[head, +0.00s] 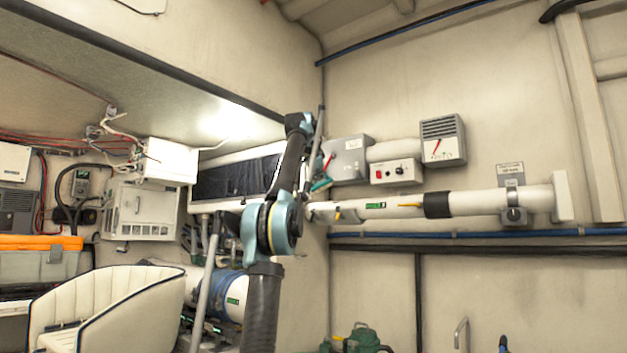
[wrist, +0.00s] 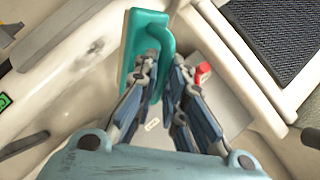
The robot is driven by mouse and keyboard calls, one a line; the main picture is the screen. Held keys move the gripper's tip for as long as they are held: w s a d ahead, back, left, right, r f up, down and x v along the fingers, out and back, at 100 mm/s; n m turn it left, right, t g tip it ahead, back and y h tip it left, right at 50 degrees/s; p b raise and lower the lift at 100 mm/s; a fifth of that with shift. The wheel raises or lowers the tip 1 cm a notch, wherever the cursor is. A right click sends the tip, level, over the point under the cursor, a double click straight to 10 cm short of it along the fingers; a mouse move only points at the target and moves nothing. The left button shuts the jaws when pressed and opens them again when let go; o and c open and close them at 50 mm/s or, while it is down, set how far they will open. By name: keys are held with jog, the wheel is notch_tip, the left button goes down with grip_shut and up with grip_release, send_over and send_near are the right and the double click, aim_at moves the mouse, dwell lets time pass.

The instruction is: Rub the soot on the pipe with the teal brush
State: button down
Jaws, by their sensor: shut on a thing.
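The teal brush (wrist: 146,62) is in my gripper (wrist: 165,68), whose fingers are closed around its raised handle in the wrist view. In the head view, the brush (head: 320,184) is a small teal shape near the left end of the white pipe (head: 405,208). The pipe also shows as a pale surface (wrist: 60,105) left of the brush in the wrist view. A grey smudge that looks like soot (wrist: 92,98) lies on it, beside the brush. I cannot tell whether the bristles touch the pipe; the brush's underside is hidden.
A grey box (head: 347,158) with a red lever (wrist: 202,73) is close to my gripper, above the pipe. A red-buttoned control box (head: 396,172) and a vented box (head: 442,140) are mounted to its right. A black band (head: 437,205) wraps the pipe.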

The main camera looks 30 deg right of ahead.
aim_at(323, 186)
jog(key=shift+d+f, duration=0.1)
jog(key=shift+d, duration=0.05)
jog(key=shift+w+d+f, duration=0.25)
jog(key=shift+d+f, duration=0.3)
jog(key=shift+f, duration=0.2)
jog(key=shift+w+d+f, duration=0.2)
jog(key=shift+d+f, duration=0.35)
jog(key=shift+f, duration=0.15)
jog(key=shift+w+d+f, duration=0.25)
jog(key=shift+d+f, duration=0.3)
jog(key=shift+f, duration=0.2)
jog(key=shift+w+d+f, duration=0.25)
jog(key=shift+d+f, duration=0.25)
jog(key=shift+f, duration=0.2)
jog(key=s+d, duration=0.2)
jog(key=s, duration=0.4)
jog(key=shift+s+d, duration=0.3)
jog(key=shift+d, duration=0.1)
dwell(0.4)
jog(key=s, duration=0.1)
jog(key=s+d, duration=0.1)
jog(key=s, duration=0.1)
jog(key=shift+s+d, duration=0.1)
dwell(0.3)
